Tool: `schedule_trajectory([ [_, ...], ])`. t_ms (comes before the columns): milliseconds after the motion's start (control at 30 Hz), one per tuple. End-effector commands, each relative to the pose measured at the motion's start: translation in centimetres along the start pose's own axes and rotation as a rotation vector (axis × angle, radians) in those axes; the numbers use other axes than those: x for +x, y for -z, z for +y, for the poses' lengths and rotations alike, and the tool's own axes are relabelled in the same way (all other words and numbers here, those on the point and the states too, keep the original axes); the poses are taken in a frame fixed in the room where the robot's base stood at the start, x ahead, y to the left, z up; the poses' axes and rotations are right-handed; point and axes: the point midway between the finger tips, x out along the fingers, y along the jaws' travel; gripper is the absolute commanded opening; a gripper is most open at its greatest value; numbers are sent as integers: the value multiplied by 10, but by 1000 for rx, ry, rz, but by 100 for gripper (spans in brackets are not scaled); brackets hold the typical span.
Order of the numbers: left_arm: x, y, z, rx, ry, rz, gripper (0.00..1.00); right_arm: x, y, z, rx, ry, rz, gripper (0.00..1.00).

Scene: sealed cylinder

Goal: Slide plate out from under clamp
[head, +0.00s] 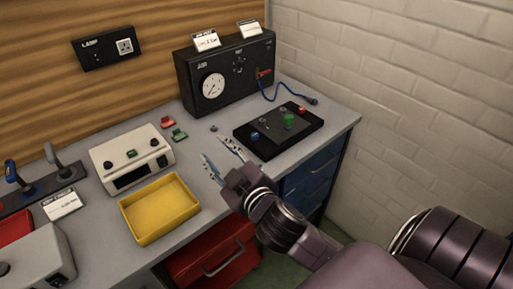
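A flat black panel (262,143) lies on the grey bench at the right. It carries a blue knob (255,135), a green cylindrical part (289,120) and a red part (301,110). I cannot tell which part is the clamp, or make out a separate plate under it. My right gripper (214,148) is over the bench, left of the black panel and apart from it. Its two fingers are spread, with nothing visible between them. My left gripper is not in view.
A black gauge box (225,75) with a blue cable (272,96) stands behind the panel. A yellow tray (160,208), a cream instrument (132,158) and red and green clips (172,130) are to the left.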

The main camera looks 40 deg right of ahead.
Motion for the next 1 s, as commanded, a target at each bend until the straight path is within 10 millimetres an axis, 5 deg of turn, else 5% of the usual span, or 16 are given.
schedule_trajectory([
  [133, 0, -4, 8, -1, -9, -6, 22, 6, 87, 17, -146, -46, 305, 38],
  [300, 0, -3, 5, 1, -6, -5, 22, -16, 176, 7, -360, -47, 659, 38],
  [500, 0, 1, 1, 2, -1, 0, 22, -59, 234, -37, -666, 36, 1017, 38],
  [633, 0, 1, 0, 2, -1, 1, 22, -83, 235, -74, -899, 137, 1194, 38],
  [767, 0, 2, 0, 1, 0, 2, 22, -96, 210, -106, -1155, 274, 1313, 38],
  [1000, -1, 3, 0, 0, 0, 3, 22, -82, 114, -120, -1653, 609, 1325, 38],
])
